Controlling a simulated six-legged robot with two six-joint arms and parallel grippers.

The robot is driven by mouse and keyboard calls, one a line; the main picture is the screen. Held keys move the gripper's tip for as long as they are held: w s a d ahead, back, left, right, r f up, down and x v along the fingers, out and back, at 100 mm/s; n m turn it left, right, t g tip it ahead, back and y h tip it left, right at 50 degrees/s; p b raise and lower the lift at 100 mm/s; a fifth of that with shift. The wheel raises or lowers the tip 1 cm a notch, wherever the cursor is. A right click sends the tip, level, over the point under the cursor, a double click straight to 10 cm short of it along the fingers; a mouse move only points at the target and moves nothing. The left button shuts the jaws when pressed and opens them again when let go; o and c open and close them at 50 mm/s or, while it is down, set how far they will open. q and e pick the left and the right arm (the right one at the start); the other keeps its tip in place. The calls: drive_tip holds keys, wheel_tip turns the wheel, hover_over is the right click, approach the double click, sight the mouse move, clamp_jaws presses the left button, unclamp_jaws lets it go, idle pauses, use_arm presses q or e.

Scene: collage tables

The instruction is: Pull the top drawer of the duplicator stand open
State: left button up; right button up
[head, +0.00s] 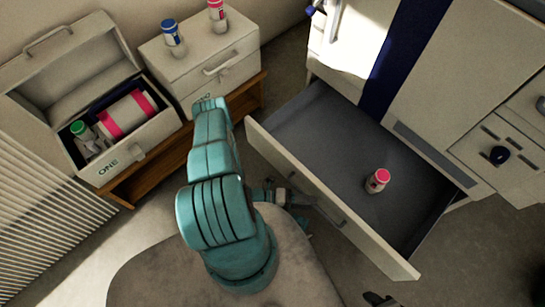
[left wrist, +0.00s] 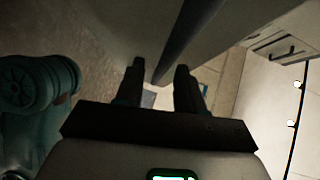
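The top drawer (head: 300,190) of the duplicator stand (head: 420,60) is pulled well out in the head view, its grey inside showing. A small bottle with a pink cap (head: 377,181) stands in it. My left gripper (head: 300,198) is at the outer face of the drawer front, near its handle, which is mostly hidden. In the left wrist view the two fingers of my left gripper (left wrist: 161,85) are apart, with no held thing clearly visible between them. A dark tip at the bottom edge of the head view may be my right gripper (head: 380,299); its state does not show.
An open case marked ONE (head: 125,165) holds a green-capped bottle (head: 80,131) and a pink-banded roll. Beside it, a closed drawer box (head: 215,75) carries a blue-capped and a pink-capped bottle on a wooden bench (head: 150,172). A control panel with a dark knob (head: 499,155) is at right.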

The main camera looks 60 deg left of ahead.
use_arm(q)
drive_tip(key=v, duration=1.6)
drive_tip(key=shift+p, duration=0.45)
drive_tip(key=w+d+r+m+g+h, duration=0.1)
drive_tip(key=d+m+g+h, duration=0.1)
drive_tip(key=d+m+g, duration=0.75)
drive_tip(key=w+d+m+g+h, duration=0.15)
drive_tip(key=m+g, duration=0.55)
drive_tip(key=m, duration=0.8)
drive_tip(key=w+d+r+m+t+y, duration=0.1)
drive_tip(key=w+d+r+m+y, duration=0.3)
drive_tip(key=m, duration=0.8)
drive_tip(key=w+d+r+m+t+y, duration=0.2)
drive_tip(key=w+d+m+y, duration=0.15)
drive_tip(key=w+m, duration=0.55)
wheel_tip(320, 180, up, 23)
drive_tip(key=s+m+p, duration=0.2)
drive_tip(key=p, duration=2)
drive_tip(key=shift+a+p, duration=0.25)
drive_tip(key=shift+p, duration=0.1)
drive_tip(key=shift+s, duration=0.2)
